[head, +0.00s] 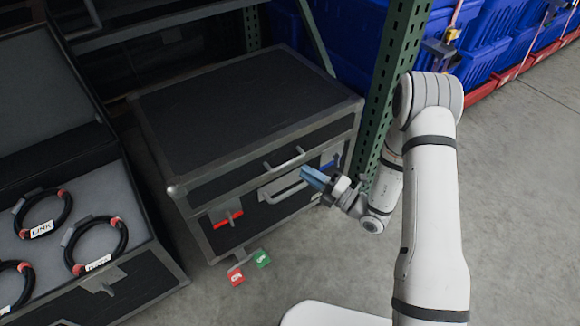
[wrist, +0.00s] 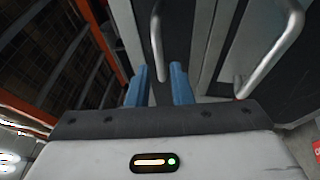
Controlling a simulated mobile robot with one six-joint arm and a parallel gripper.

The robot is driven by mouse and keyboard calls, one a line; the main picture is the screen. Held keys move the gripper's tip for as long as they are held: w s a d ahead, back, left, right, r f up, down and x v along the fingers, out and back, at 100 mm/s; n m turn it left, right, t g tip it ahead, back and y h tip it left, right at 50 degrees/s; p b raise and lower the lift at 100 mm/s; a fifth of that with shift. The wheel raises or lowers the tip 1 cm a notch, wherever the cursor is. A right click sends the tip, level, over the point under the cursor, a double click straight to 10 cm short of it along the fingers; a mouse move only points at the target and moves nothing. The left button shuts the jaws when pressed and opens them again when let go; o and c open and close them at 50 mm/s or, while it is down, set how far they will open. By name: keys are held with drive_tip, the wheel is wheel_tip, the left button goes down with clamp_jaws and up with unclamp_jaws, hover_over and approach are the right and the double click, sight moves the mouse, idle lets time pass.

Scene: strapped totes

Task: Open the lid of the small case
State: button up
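The small case (head: 235,110) is black with grey metal edges and stands on the floor, centre left in the head view. Its lid is down. A bar handle (head: 285,160) is on the upper front, and a larger handle (head: 284,190) is below it. A red latch piece (head: 228,219) shows front left and a blue one (head: 329,164) front right. My gripper (head: 314,178) is in front of the case's right half, close to the handles. In the wrist view its blue fingers (wrist: 159,88) are apart, with one handle's end (wrist: 157,45) showing between them; contact is unclear.
An open case (head: 120,290) with cable loops stands at the left. A green rack post (head: 392,95) rises just right of the case, near my arm. Blue totes (head: 480,60) stand behind. The floor at right is clear.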

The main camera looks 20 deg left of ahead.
sight(290, 163)
drive_tip(key=b+x, duration=0.1)
drive_tip(key=x, duration=0.5)
drive_tip(key=shift+a+r, duration=0.1)
drive_tip(key=shift+a, duration=0.25)
clamp_jaws()
